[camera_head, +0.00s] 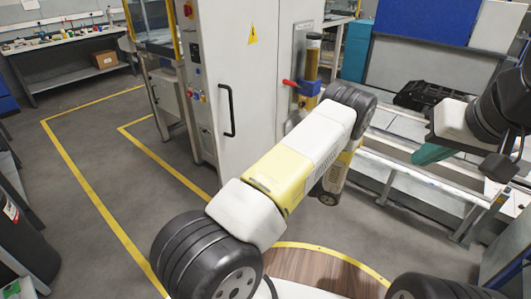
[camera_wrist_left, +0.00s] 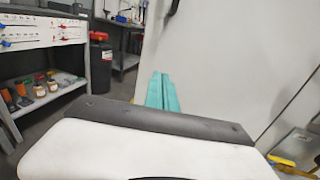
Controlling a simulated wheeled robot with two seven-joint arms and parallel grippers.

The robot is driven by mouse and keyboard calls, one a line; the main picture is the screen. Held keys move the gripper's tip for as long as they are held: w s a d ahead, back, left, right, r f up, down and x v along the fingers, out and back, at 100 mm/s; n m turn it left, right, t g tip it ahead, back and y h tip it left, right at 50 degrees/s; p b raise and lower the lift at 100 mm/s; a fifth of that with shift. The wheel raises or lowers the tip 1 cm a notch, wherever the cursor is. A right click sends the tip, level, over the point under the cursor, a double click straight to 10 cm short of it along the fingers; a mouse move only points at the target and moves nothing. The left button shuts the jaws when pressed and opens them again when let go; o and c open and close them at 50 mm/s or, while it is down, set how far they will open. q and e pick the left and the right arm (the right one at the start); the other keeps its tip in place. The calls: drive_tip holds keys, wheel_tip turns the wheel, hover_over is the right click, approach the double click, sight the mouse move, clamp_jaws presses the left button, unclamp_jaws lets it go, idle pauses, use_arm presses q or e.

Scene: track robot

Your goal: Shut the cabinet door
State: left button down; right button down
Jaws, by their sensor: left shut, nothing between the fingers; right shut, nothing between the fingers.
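The tall pale cabinet (camera_head: 205,60) stands at the centre of the head view. A light panel with a black bar handle (camera_head: 230,110) and a yellow warning triangle (camera_head: 252,36) faces me; I cannot tell how far the door stands open. My left arm crosses in front of its lower right part and hides the left fingers. In the left wrist view my left gripper (camera_wrist_left: 161,92) has its teal fingers together, empty, beside a large pale panel (camera_wrist_left: 230,65); contact cannot be told. My right gripper (camera_head: 431,154) is shut and empty at the right, away from the cabinet.
A red lever (camera_head: 290,83) and a yellow cylinder stand right of the cabinet. A workbench (camera_head: 415,155) with a black tray (camera_head: 422,95) is at the right. Yellow lines mark open grey floor (camera_head: 85,170) at the left. A tool bench (camera_head: 65,45) stands at the far left.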

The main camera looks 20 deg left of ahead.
sight(227, 157)
use_arm(q)
drive_tip(key=a, duration=0.4)
drive_tip(key=w+a, duration=0.1)
drive_tip(key=a, duration=0.3)
drive_tip(key=w+a, duration=0.1)
drive_tip(key=a, duration=0.3)
drive_tip(key=shift+a, duration=0.25)
